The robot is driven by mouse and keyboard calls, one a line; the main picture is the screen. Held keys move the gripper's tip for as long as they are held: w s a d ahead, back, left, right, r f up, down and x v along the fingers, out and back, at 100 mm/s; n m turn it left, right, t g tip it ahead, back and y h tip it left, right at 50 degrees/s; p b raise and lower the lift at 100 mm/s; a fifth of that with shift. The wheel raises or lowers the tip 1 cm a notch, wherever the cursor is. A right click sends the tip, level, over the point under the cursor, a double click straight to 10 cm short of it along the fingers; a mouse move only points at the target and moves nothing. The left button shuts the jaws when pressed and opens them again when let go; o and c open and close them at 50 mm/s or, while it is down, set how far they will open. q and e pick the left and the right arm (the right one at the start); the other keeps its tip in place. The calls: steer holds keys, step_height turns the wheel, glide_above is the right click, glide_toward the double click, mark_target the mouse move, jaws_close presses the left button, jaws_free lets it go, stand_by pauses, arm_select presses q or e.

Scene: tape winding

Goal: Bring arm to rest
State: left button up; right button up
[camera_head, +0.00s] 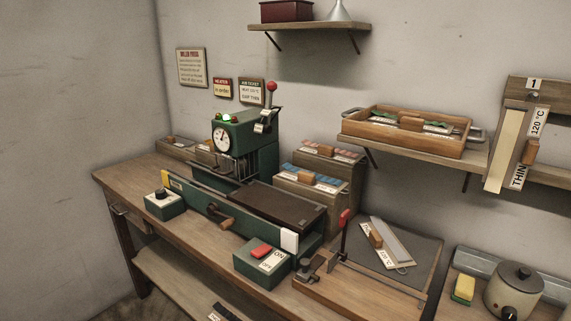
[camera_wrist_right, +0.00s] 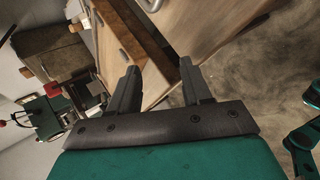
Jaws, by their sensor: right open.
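My right gripper (camera_wrist_right: 158,88) shows in the right wrist view with its two dark fingers apart and nothing between them. It hangs in free space, with wooden cabinet fronts (camera_wrist_right: 150,45) beyond the fingertips. Neither gripper shows in the head view, and my left gripper is in no frame. On the bench (camera_head: 120,183) in the head view stands a green machine (camera_head: 243,145) with a dial, a lit green lamp and a red-knobbed lever. A long green unit with a dark top plate (camera_head: 272,208) is in front of it.
A green box with a red switch (camera_head: 262,262) and a black-knob box (camera_head: 165,204) sit near the front edge. A board with a red-handled lever (camera_head: 344,228) stands right. A pot (camera_head: 513,290) and yellow sponge (camera_head: 463,288) are far right. A wall shelf holds a wooden tray (camera_head: 385,137).

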steer(key=s+a+f+m+g, duration=0.25)
steer(key=s+m, duration=0.35)
steer(key=m, duration=0.3)
steer(key=s+a+f+m+g, duration=0.1)
steer(key=s+m+g, duration=0.2)
steer(key=s+m, duration=0.45)
steer(key=w+a+f+t+y, duration=0.2)
steer(key=w+f+t, duration=0.5)
steer(key=shift+w+a+f, duration=0.35)
steer(key=shift+w+f, duration=0.05)
steer(key=shift+c, duration=0.4)
